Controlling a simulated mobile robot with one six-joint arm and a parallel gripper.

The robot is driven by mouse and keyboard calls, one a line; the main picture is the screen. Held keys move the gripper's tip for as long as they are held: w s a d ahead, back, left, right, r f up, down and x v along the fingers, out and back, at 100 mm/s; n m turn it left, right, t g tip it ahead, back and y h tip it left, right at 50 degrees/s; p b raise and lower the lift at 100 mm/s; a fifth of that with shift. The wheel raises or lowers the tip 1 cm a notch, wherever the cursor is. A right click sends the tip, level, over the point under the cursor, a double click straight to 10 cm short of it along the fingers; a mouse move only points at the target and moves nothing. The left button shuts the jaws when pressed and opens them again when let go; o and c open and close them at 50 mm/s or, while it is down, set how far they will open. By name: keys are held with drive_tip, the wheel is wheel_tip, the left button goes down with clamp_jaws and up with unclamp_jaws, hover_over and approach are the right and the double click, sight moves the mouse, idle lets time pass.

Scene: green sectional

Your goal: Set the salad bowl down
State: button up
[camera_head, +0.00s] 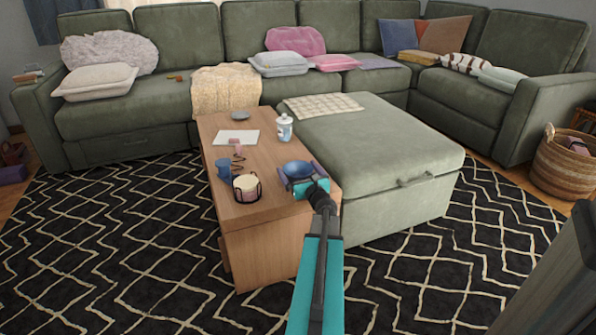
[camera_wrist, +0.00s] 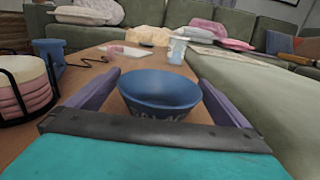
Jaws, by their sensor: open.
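The blue salad bowl (camera_head: 297,170) is upright at the right edge of the wooden coffee table (camera_head: 262,213) in the head view. In the wrist view the bowl (camera_wrist: 160,92) shows pale lettering on its near side. My gripper (camera_head: 303,178) is open around the bowl, with one purple finger on each side. In the wrist view a gap shows between the bowl and each finger of my gripper (camera_wrist: 160,90). The bowl's base is hidden behind the gripper body, so I cannot see clearly how it meets the tabletop.
Left of the bowl are a coaster holder (camera_head: 246,188) and a blue cup (camera_head: 223,169). A white lidded jar (camera_head: 284,128), a white tray (camera_head: 235,138) and a grey dish (camera_head: 240,115) stand farther back. The green ottoman (camera_head: 375,150) adjoins the table's right side.

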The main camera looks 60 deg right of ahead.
drive_tip(key=p+v, duration=0.2)
drive_tip(key=v, duration=1)
idle(0.9)
